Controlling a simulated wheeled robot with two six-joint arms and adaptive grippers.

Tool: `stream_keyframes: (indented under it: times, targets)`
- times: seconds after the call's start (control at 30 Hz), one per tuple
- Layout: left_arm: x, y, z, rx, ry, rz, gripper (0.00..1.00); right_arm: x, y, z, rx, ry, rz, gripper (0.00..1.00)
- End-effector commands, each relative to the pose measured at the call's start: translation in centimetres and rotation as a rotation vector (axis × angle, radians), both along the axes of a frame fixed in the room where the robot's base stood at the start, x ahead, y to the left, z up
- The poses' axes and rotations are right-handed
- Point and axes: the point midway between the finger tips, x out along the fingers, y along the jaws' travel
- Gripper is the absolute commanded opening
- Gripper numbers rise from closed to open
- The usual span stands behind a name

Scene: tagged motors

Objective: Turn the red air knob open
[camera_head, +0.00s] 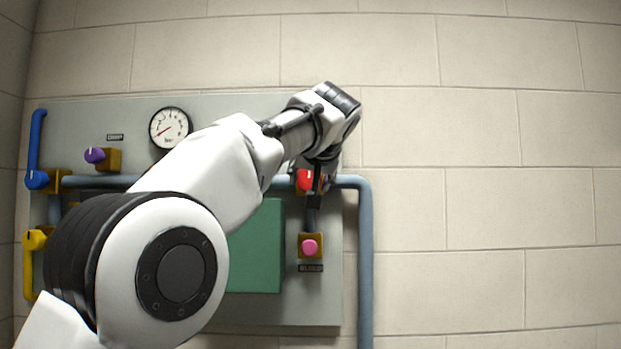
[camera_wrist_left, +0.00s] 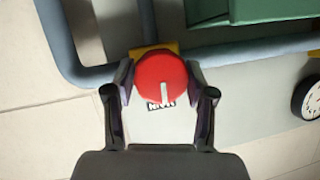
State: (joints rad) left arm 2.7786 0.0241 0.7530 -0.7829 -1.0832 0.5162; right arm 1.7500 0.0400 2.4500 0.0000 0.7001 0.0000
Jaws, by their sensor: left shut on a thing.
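The red air knob (camera_head: 304,181) sits on the blue-grey pipe at the right of the wall panel, partly hidden by my left gripper (camera_head: 318,184). In the left wrist view the round red knob (camera_wrist_left: 158,74) lies between the two dark fingers of my left gripper (camera_wrist_left: 161,82), one on each side. The gripper is shut on it. A white line on the knob's face runs from near its middle toward the gripper's palm. A small label beside it is partly covered. My right gripper is in neither view.
The grey panel (camera_head: 255,312) also carries a gauge (camera_head: 170,128), a purple knob (camera_head: 95,155), a blue knob (camera_head: 37,179), a yellow knob (camera_head: 35,239), a pink knob (camera_head: 309,247) below the red one, and a green box (camera_head: 262,255). Bare wall lies to the right.

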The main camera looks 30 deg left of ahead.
Motion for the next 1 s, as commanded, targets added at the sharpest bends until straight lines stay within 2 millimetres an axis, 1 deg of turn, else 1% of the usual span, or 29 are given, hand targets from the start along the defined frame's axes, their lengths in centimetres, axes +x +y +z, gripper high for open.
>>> stream_keyframes:
  times: [0.27,0.53,0.77,1.0]
  targets:
    - [0.1,0.0,-0.1,0.129,0.082,0.0,0.2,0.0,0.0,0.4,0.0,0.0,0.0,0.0]
    - [0.1,-0.1,-0.2,0.336,0.208,0.001,0.2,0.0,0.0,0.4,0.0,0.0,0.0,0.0]
    - [0.1,-0.1,-0.5,0.521,0.323,0.001,0.2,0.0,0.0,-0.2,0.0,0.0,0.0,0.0]
    - [0.1,-0.1,-0.6,0.717,0.441,0.001,0.2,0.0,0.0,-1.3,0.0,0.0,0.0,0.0]
